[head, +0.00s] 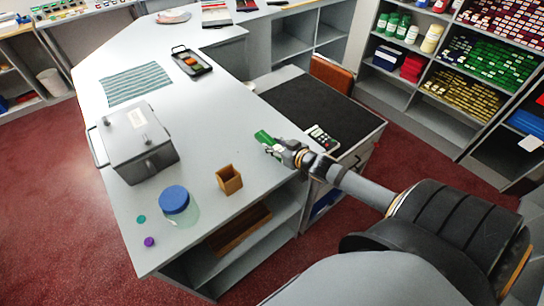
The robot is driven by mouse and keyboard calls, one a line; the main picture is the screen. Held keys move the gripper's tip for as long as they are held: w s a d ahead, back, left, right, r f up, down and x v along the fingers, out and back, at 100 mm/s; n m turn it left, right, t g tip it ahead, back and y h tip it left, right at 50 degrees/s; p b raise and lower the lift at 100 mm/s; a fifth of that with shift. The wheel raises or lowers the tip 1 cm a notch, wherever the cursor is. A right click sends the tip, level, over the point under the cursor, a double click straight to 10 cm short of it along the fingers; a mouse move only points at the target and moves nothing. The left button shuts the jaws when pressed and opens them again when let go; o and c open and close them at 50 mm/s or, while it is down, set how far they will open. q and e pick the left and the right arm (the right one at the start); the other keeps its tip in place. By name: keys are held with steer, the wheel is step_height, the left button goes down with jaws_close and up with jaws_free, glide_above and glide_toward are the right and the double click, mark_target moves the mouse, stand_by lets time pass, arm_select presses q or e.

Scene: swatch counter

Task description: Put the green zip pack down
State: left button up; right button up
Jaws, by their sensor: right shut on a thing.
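The green zip pack (263,137) is at the tip of my right gripper (272,147), near the right edge of the grey counter (215,125). The gripper is shut on the pack. I cannot tell whether the pack touches the counter top or is just above it. My right arm comes in from the lower right. My left gripper is not in the head view.
On the counter are a grey lidded box (133,150), a blue-lidded jar (176,200), a small wooden cup (229,180), a striped cloth (136,84) and a black tray (191,62). A calculator (322,138) lies on the lower dark surface (300,103). The counter's middle is clear.

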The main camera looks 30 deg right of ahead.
mark_target(272, 160)
steer(key=shift+a+f, duration=0.15)
steer(key=shift+f, duration=0.15)
steer(key=f, duration=0.1)
steer(key=f+b, duration=0.1)
steer(key=shift+a+f, duration=0.35)
steer(key=shift+f, duration=0.05)
steer(key=shift+f+b, duration=0.3)
steer(key=shift+f, duration=0.05)
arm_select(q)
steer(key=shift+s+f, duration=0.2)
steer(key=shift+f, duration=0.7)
arm_select(e)
steer(key=shift+f, duration=0.2)
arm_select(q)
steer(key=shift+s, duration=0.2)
arm_select(e)
steer(key=o, duration=1.2)
steer(key=shift+c, duration=0.2)
